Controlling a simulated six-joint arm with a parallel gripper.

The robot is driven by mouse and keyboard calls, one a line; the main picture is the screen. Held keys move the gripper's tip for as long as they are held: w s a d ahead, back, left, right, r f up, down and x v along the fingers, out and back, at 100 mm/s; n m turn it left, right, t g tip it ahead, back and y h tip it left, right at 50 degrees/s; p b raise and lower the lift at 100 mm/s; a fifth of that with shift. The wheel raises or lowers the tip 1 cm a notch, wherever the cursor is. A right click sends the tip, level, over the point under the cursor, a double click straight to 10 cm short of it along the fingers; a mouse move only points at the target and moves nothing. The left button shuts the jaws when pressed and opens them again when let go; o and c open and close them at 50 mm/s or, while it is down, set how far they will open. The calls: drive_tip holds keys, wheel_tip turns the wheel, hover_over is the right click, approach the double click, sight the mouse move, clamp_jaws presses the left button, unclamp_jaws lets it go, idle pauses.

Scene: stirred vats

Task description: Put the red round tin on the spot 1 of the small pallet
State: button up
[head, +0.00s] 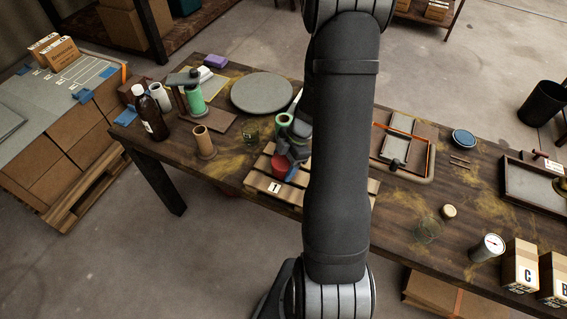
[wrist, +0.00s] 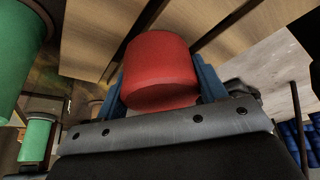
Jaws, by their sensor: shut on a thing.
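The red round tin (wrist: 160,72) is between the blue fingers of my gripper (wrist: 165,85) in the wrist view. My gripper is shut on it. In the head view the red tin (head: 279,167) shows at the small wooden pallet (head: 258,182), close to the label 1 (head: 274,187) at its front edge. My arm hides the middle of the pallet. The pallet's slats (wrist: 110,35) fill the top of the wrist view behind the tin. I cannot tell whether the tin touches the slats.
A green cylinder (head: 284,120) stands just behind my gripper. A brown tube (head: 204,142) and a clear glass (head: 252,132) stand left of the pallet. A round grey disc (head: 262,93) lies behind. A tray with an orange edge (head: 402,150) lies to the right.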

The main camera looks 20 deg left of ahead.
sight(282, 161)
drive_tip(key=o, duration=1.1)
drive_tip(key=shift+f, duration=0.1)
drive_tip(key=v, duration=1.2)
drive_tip(key=x, duration=1.1)
drive_tip(key=shift+s+a+f, duration=0.1)
drive_tip(key=shift+a+f, duration=0.05)
drive_tip(key=shift+f, duration=0.1)
drive_tip(key=shift+r, duration=1.6)
